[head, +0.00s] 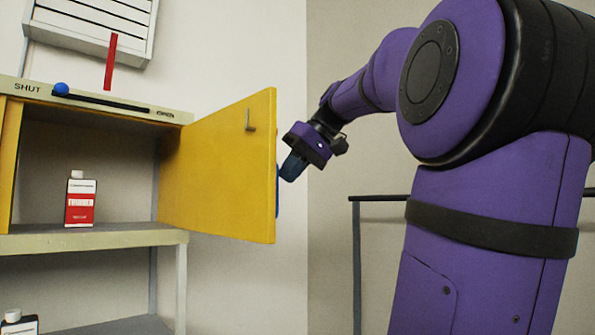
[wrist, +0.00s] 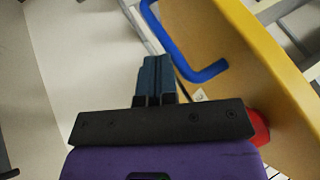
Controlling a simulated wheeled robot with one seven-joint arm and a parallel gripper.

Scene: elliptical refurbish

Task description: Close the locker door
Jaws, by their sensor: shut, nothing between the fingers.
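The yellow locker door (head: 222,165) stands wide open, swung out from the right side of the locker (head: 95,165). A small latch hook shows on its inner face. My gripper (head: 291,168) is at the door's outer side, close to its free edge, with the fingers shut and empty. In the wrist view the shut fingers (wrist: 155,75) point toward the door (wrist: 255,75), just left of its blue handle (wrist: 190,55). I cannot tell whether they touch the handle. In the head view only a thin blue strip of the handle shows behind the door edge.
A red and white bottle (head: 80,200) stands inside the locker; another (head: 18,322) is on the lower shelf. A slider with a blue knob (head: 61,89) runs along the locker top, marked SHUT at left. A dark rail (head: 380,198) stands behind my arm.

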